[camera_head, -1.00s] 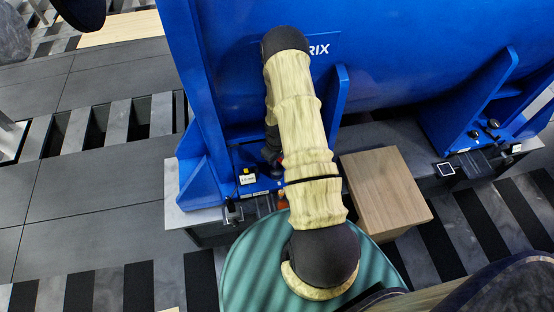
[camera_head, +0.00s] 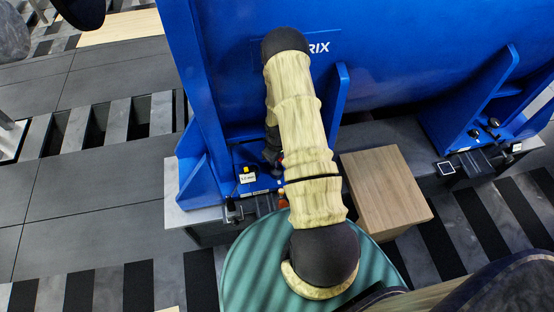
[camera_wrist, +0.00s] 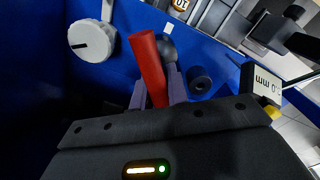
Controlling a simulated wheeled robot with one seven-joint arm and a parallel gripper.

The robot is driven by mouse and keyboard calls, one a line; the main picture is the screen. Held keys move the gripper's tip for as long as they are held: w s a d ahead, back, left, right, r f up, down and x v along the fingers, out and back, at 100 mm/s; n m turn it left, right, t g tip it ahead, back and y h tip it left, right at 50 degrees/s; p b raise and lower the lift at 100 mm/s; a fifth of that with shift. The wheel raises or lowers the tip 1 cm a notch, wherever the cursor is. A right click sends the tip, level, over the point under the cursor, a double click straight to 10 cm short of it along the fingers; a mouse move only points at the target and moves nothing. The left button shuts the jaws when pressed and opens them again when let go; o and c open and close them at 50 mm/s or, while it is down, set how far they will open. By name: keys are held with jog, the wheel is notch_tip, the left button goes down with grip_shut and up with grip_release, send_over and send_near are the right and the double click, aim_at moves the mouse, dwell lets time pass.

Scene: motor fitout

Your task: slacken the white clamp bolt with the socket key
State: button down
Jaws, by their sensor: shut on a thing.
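My gripper (camera_wrist: 158,88) is shut on a red cylindrical bar, which I take to be the socket key (camera_wrist: 149,66), in the wrist view. The bar rises between the two grey-purple fingers and leans slightly left. Its lower end is hidden by the gripper body. A white round head with a dark slot, likely the white clamp bolt (camera_wrist: 92,40), is up and left of the fingers, apart from the red bar.
A wooden block (camera_head: 384,190) stands right of my arm, beside the blue motor frame (camera_head: 215,90).

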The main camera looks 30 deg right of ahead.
jog(key=shift+n, duration=0.7)
jog(key=n, duration=0.2)
jog(key=shift+n+p, duration=0.35)
jog(key=shift+n, duration=0.05)
jog(key=n, duration=0.2)
jog(key=shift+n+p, duration=0.4)
jog(key=shift+r, duration=0.1)
jog(key=shift+n+p, duration=0.4)
jog(key=shift+n, duration=1)
jog(key=shift+r, duration=0.1)
